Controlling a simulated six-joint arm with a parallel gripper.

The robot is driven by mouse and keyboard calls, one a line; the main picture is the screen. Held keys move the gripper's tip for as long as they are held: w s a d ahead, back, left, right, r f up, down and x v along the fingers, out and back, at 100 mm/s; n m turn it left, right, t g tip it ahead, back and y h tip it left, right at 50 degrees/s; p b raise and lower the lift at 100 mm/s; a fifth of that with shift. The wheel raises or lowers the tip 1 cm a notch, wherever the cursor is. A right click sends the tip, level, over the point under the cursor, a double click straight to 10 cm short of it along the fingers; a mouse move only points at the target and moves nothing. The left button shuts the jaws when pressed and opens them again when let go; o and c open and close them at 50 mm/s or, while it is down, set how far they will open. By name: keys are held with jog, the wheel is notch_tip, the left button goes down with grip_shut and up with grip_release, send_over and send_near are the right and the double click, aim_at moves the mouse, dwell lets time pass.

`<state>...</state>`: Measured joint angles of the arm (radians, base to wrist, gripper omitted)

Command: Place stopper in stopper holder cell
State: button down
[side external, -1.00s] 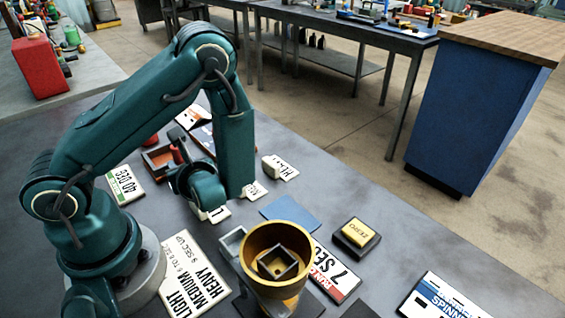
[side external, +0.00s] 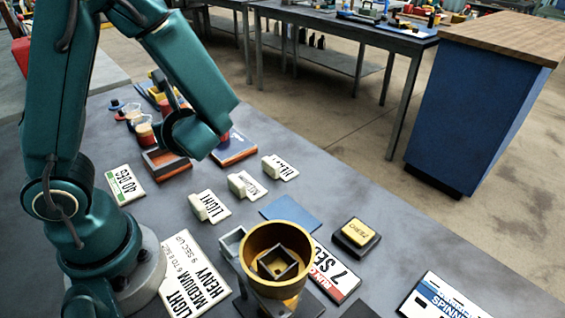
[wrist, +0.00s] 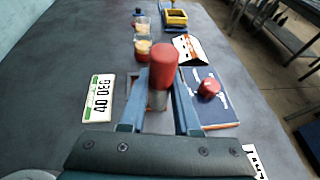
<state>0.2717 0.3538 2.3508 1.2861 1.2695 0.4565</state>
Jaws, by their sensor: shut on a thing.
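In the wrist view my gripper (wrist: 158,108) is shut on a red-topped stopper (wrist: 163,66), whose grey lower part is between the two blue fingers. The stopper's lower end is hidden. In the side view my gripper (side external: 172,138) is over or beside the reddish-brown open tray (side external: 165,165), which looks like the stopper holder, and a red part shows at its tip. In the wrist view the tray lies under the fingers and is mostly hidden. I cannot tell whether the stopper touches it.
Two cups with amber contents (wrist: 142,48) stand beyond the tray. A red knob (wrist: 209,87) sits on a blue card (wrist: 215,112) to the right. A 40 DEG plate (wrist: 99,98) lies left. Small white label blocks (side external: 205,206) stand in a row nearer the front.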

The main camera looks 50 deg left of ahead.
jog(key=w+d+r+m+t+h, duration=0.6)
jog(key=w+d+r+m+t, duration=0.3)
jog(key=d+r, duration=0.25)
jog(key=s+a+f+n+g, duration=0.1)
jog(key=s+f+n+g, duration=0.4)
jog(key=s+n+g, duration=0.45)
jog(key=s+a+f+n+g, duration=0.1)
jog(key=s+f+n+g, duration=0.5)
jog(key=n+g, duration=0.7)
jog(key=n+t+h, duration=1)
jog(key=n+h, duration=1.1)
jog(key=n, duration=0.2)
send_over(236, 233)
jog(key=s+d, duration=0.1)
jog(key=d, duration=0.1)
jog(key=shift+m, duration=0.25)
notch_tip(236, 233, down, 5)
jog(key=shift+a+f, duration=0.1)
jog(key=shift+f, duration=2.2)
